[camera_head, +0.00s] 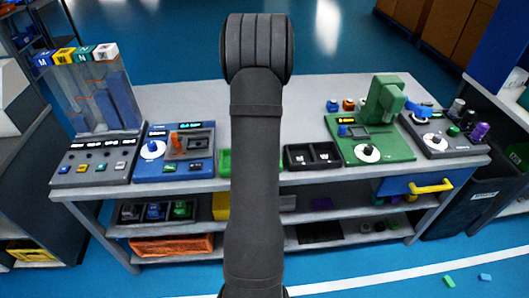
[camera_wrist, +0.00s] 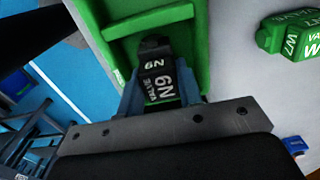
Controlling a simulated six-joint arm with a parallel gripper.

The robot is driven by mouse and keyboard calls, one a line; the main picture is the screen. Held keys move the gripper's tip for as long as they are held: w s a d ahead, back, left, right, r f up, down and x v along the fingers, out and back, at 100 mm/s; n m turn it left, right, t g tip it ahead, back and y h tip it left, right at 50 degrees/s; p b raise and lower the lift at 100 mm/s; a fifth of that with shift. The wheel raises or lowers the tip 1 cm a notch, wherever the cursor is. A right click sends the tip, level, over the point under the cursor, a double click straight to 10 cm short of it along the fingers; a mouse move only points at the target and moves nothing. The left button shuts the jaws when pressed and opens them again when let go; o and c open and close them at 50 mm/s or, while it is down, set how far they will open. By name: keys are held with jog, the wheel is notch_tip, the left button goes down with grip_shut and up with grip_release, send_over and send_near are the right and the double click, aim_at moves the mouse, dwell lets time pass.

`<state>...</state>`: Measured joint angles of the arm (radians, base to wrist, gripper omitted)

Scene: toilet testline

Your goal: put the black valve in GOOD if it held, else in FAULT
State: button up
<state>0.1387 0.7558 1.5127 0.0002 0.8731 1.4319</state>
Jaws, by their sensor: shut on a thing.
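The black valve (camera_wrist: 158,82), with white lettering like "VALVE" and "6N", sits between the jaws of my gripper (camera_wrist: 160,92) in the wrist view. My gripper is shut on it. The valve is over a green open tray (camera_wrist: 204,35); I cannot tell whether it touches the tray. In the head view my arm hides the gripper and the valve. A green edge (camera_head: 224,162) shows beside the arm on the bench. No GOOD or FAULT label is legible. The test rig (camera_head: 97,150) at left has small displays that I cannot read.
A green valve (camera_wrist: 292,37) lies right of the tray. On the bench (camera_head: 190,97) stand a blue station (camera_head: 180,172), a black two-part tray (camera_head: 312,157), a green press station (camera_head: 372,150) and a grey dial station (camera_head: 445,140). The bench's back middle is clear.

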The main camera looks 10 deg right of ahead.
jog(key=shift+f, duration=0.3)
jog(key=shift+f, duration=0.15)
jog(key=o, duration=1.1)
jog(key=shift+o, duration=0.2)
notch_tip(320, 180, up, 12)
jog(key=shift+r, duration=0.2)
